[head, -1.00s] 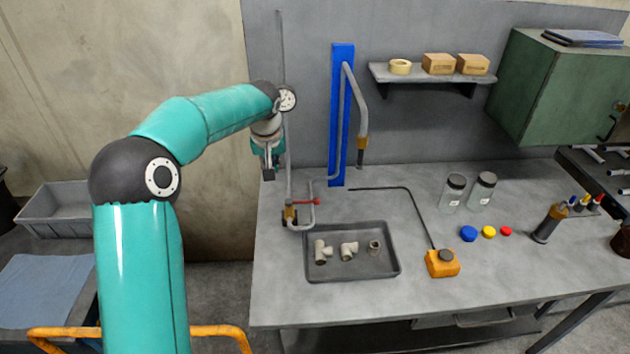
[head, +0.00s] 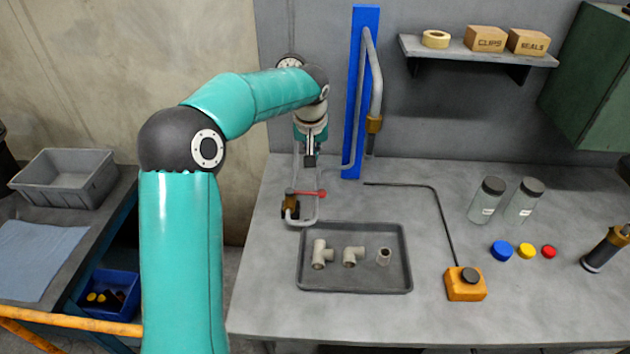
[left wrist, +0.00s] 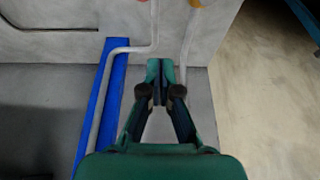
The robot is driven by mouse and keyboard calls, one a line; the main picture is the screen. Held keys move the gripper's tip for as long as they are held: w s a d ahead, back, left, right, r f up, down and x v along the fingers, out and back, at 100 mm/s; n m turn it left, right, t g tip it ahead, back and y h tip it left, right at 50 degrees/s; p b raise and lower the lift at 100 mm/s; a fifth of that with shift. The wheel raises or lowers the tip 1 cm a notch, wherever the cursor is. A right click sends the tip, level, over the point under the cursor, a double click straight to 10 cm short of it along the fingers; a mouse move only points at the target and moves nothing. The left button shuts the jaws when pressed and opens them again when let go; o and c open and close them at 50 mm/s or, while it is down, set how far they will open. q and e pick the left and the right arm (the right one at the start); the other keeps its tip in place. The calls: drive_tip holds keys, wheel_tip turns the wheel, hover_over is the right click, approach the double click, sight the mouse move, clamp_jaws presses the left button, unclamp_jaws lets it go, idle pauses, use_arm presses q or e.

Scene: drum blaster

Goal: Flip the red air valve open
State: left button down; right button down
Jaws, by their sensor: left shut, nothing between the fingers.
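The red air valve lever (head: 308,194) lies roughly level, pointing right from the brass valve body (head: 290,207) on a grey pipe at the bench's left side. My left gripper (head: 310,161) points down in front of the wall, above and behind the lever in the picture, apart from it. Its fingers are shut and empty, as the left wrist view (left wrist: 160,70) also shows. In that view only a small orange-brass patch (left wrist: 196,3) and a red sliver are cut off at the top edge. My right gripper is out of view.
A blue post (head: 360,100) with a bent pipe stands just right of my left gripper. A grey tray (head: 345,288) with pipe fittings lies in front of the valve. A bent black rod joins an orange block (head: 466,290). Jars and coloured caps stand further right.

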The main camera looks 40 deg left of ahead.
sight(306, 193)
use_arm(q)
wheel_tip(306, 193, down, 10)
drive_tip(key=p, duration=0.2)
drive_tip(key=shift+d+f+p, duration=0.15)
drive_tip(key=shift+p, duration=0.15)
drive_tip(key=shift+s, duration=0.15)
